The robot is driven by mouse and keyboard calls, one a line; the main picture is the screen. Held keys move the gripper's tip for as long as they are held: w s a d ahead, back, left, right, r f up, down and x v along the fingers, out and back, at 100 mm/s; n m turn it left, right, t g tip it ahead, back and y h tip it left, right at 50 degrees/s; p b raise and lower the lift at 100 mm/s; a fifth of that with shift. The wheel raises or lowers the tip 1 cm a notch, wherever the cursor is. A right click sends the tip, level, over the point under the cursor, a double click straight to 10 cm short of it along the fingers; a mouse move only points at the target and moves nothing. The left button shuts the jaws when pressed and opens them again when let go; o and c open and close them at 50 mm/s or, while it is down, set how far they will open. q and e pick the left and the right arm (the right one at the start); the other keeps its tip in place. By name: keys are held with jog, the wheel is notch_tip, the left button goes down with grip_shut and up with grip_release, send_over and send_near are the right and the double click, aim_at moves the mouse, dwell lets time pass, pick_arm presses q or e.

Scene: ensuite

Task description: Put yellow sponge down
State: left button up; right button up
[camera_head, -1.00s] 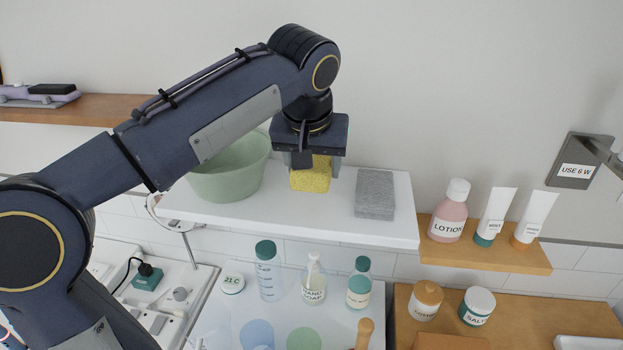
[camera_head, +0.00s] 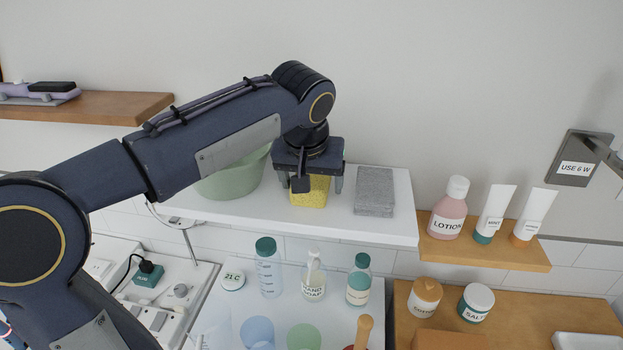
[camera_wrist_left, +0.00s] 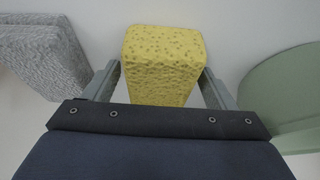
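The yellow sponge (camera_head: 309,192) is a porous block standing on the white shelf (camera_head: 300,225), between the green bowl and the grey block. It also shows in the left wrist view (camera_wrist_left: 162,65). My left gripper (camera_head: 318,186) points down over the sponge, with one finger on each side of it. In the left wrist view the fingers (camera_wrist_left: 161,85) stand apart, with narrow gaps beside the sponge, so the gripper looks open. The gripper hides the sponge's upper part in the head view. My right gripper is not in view.
A pale green bowl (camera_head: 229,182) stands left of the sponge, partly behind my arm. A grey textured block (camera_head: 374,192) stands to its right. A lotion bottle (camera_head: 448,210) and two tubes are on a wooden ledge further right. Bottles stand below the shelf.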

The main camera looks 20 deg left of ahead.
pick_arm(q)
jog(key=shift+r, duration=0.1)
jog(key=shift+r, duration=0.2)
jog(key=v, duration=1.2)
jog(key=s+f+h, duration=0.2)
jog(key=s+f, duration=0.7)
jog(key=f, duration=0.4)
jog(key=s+f+m+t+h, duration=0.1)
jog(key=s+f+h, duration=0.2)
jog(key=s+f, duration=0.6)
notch_tip(320, 180, down, 4)
jog(key=shift+s+d+f, duration=0.25)
jog(key=shift+s+d, duration=0.1)
jog(key=shift+f, duration=0.15)
notch_tip(320, 180, down, 4)
jog(key=b, duration=0.4)
